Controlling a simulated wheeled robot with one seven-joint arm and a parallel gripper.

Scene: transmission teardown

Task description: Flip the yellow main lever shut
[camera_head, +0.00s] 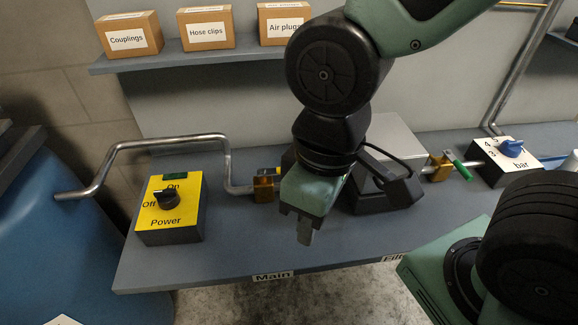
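The brass main valve (264,188) sits on the pipe at the left of the bench, behind and left of my gripper. A small yellow piece (277,171) shows at the valve's top right, which looks like part of the yellow lever. The rest of it is hidden behind my gripper, so I cannot tell its angle. My gripper (305,236) points down in front of the valve, over the bench. Its fingers look together, with nothing visible between them. It appears apart from the valve. The "Main" label (272,276) is on the bench's front edge.
A yellow power box (170,215) with a black knob stands left. A second valve with a green lever (461,170) is right, near a regulator box with a blue knob (511,148). A grey box (398,140) stands behind my arm. Cartons line the shelf (240,58).

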